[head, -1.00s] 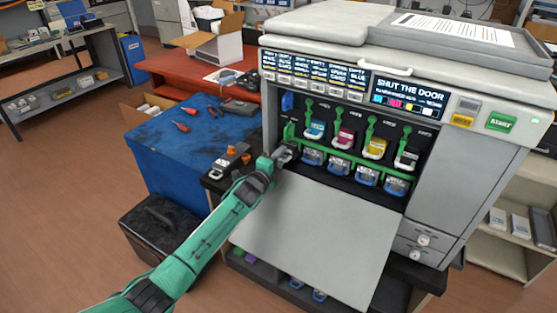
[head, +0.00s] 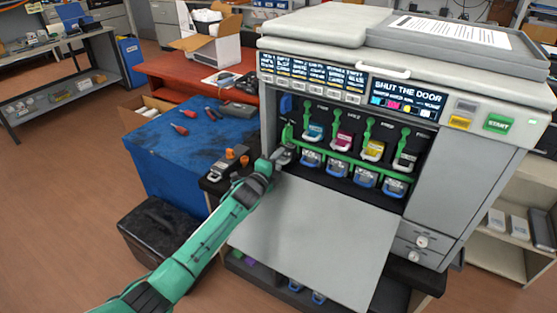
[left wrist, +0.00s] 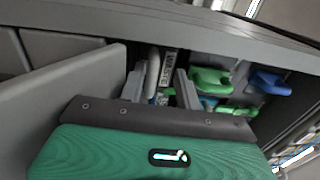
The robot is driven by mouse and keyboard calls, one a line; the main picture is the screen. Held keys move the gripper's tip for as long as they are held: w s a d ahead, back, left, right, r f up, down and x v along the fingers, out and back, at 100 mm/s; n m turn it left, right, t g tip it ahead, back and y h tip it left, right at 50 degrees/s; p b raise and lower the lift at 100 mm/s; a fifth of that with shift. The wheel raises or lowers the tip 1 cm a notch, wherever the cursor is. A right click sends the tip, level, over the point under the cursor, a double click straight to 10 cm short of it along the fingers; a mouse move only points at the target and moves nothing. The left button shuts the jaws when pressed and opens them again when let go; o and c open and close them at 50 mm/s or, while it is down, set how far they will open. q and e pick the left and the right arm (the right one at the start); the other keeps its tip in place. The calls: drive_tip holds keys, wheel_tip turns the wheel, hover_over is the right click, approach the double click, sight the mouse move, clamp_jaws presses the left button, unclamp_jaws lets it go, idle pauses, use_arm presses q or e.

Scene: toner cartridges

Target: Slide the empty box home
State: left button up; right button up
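The printer (head: 425,170) stands with its front door (head: 310,235) folded down. My left gripper (head: 284,154) is at the lower left of the open bay. In the left wrist view the two fingers (left wrist: 162,88) stand apart, with a pale, barcode-labelled part (left wrist: 168,66) between or just behind them. This may be the empty box. Whether the fingers press on it is unclear, and most of it is hidden in the head view. Green levers (left wrist: 210,78) and a blue tab (left wrist: 270,83) are to the right. My right gripper is out of view.
Cyan (head: 313,132), magenta (head: 342,142), yellow (head: 373,150) and black (head: 405,160) cartridges sit in the bay above blue-handled units (head: 365,178). The display (head: 408,100) reads "SHUT THE DOOR". A blue-topped table (head: 185,140) and dark bin (head: 160,228) stand left.

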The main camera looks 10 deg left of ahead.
use_arm(q)
drive_tip(key=shift+s+f, duration=0.25)
drive_tip(key=shift+f, duration=0.55)
drive_tip(key=shift+s+p, duration=0.1)
drive_tip(key=shift+p, duration=0.2)
drive_tip(key=shift+c, duration=0.4)
drive_tip(key=shift+s+a+p, duration=0.15)
drive_tip(key=shift+s+p, duration=0.15)
drive_tip(key=shift+s, duration=0.1)
drive_tip(key=shift+c, duration=0.2)
drive_tip(key=shift+o, duration=0.9)
drive_tip(key=shift+s+a, duration=0.2)
drive_tip(key=shift+s, duration=0.3)
drive_tip(key=shift+o, duration=0.3)
drive_tip(key=shift+s+a+f+p, duration=0.1)
drive_tip(key=shift+s+f+p, duration=0.1)
drive_tip(key=shift+p, duration=0.3)
drive_tip(key=shift+o, duration=0.2)
drive_tip(key=shift+p+v, duration=0.95)
drive_tip(key=shift+v, duration=1.05)
drive_tip(key=shift+a+r, duration=0.1)
drive_tip(key=shift+r, duration=0.2)
